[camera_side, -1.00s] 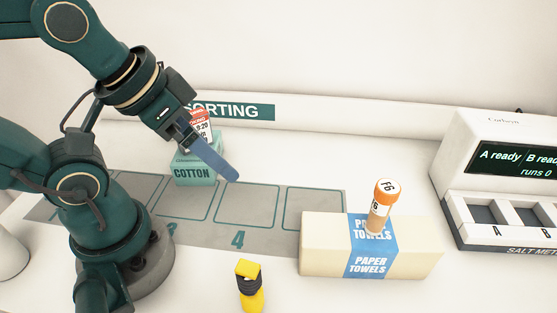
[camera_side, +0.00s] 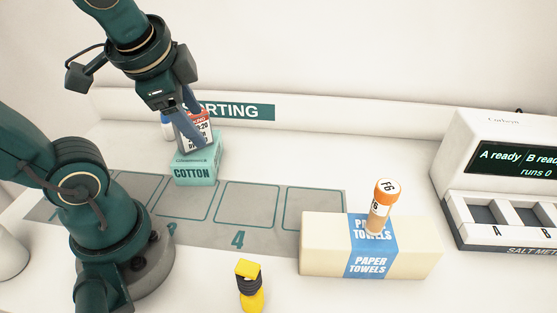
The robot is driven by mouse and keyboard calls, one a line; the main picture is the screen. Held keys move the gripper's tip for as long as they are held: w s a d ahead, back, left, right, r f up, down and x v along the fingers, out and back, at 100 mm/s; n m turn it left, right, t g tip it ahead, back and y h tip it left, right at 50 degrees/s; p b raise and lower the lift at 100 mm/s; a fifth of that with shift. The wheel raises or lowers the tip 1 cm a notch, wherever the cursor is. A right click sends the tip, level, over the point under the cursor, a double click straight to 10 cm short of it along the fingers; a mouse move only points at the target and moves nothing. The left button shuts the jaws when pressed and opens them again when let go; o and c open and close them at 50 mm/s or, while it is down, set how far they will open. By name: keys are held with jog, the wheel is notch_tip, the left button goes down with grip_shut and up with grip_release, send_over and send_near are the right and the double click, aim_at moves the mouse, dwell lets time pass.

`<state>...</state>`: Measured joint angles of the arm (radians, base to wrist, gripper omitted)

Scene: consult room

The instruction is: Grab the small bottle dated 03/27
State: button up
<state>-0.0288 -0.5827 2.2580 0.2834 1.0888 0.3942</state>
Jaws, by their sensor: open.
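No date 03/27 can be read on anything here. A small white-and-blue bottle (camera_side: 167,126) stands behind the cotton box, partly hidden by my gripper; its label cannot be read. An orange-capped vial marked F6 (camera_side: 381,208) stands upright on the paper towels pack. A red-and-white printed item (camera_side: 200,133) sits at the top of the teal cotton box (camera_side: 195,172). My gripper (camera_side: 190,138) is open, pointing down in front of that printed item and overlapping it in the picture. I cannot tell whether they touch.
The paper towels pack (camera_side: 425,250) lies at the right. A white machine (camera_side: 470,135) with slots stands at the far right. A yellow-and-black object (camera_side: 249,287) stands in front. The grey mat (camera_side: 262,240) with marked squares is mostly clear.

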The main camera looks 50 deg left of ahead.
jog(key=w+a+r+m+g+y, duration=0.2)
jog(key=w+a+m+g+y, duration=0.15)
jog(key=a, duration=0.75)
jog(key=m+g+y, duration=0.3)
jog(key=g+y, duration=0.2)
jog(key=g, duration=0.3)
send_over(167, 128)
jog(key=w, duration=0.3)
notch_tip(167, 128, down, 7)
jog(key=shift+g+h, duration=0.25)
jog(key=shift+g, duration=0.2)
jog(key=f, duration=0.2)
jog(key=s+f, duration=0.1)
jog(key=f, duration=0.4)
jog(key=shift+s+f, duration=0.15)
jog(key=shift+f, duration=0.2)
jog(key=shift+a+f, duration=0.15)
jog(key=shift+f, duration=0.65)
jog(key=x, duration=0.4)
jog(key=shift+s+a+f, duration=0.1)
jog(key=shift+s+a, duration=0.15)
jog(key=shift+s, duration=0.05)
grip_shut()
